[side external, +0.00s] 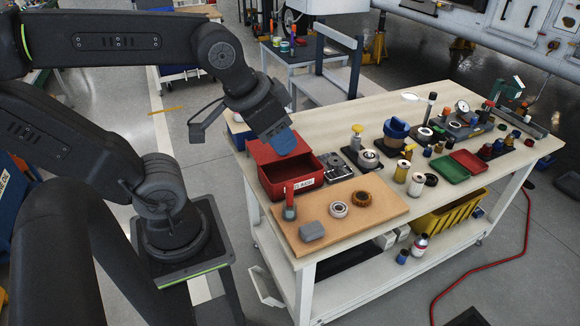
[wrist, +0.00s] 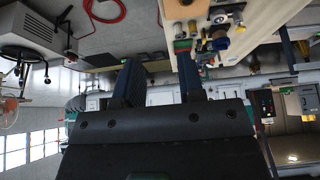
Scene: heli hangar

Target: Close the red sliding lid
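The red box (side external: 311,181) with a white label on its front stands on the near left of the workbench. Its dark inside shows at the front. A red panel, which looks like the sliding lid (side external: 262,152), covers the rear part. My gripper (side external: 284,143) is over the box, with its blue fingers pointing down at the lid's area. I cannot tell whether they touch it. In the wrist view my gripper (wrist: 158,75) shows two dark blue fingers set apart with nothing between them. The arm hides part of the box's rear, and the wrist view does not show the box.
A wooden board (side external: 373,215) with a grey block, rings and a red-handled tool lies in front of the box. A dark metal part (side external: 335,166) stands close to its right. Further right are several cans, a green tray (side external: 449,170) and a red tray (side external: 470,161).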

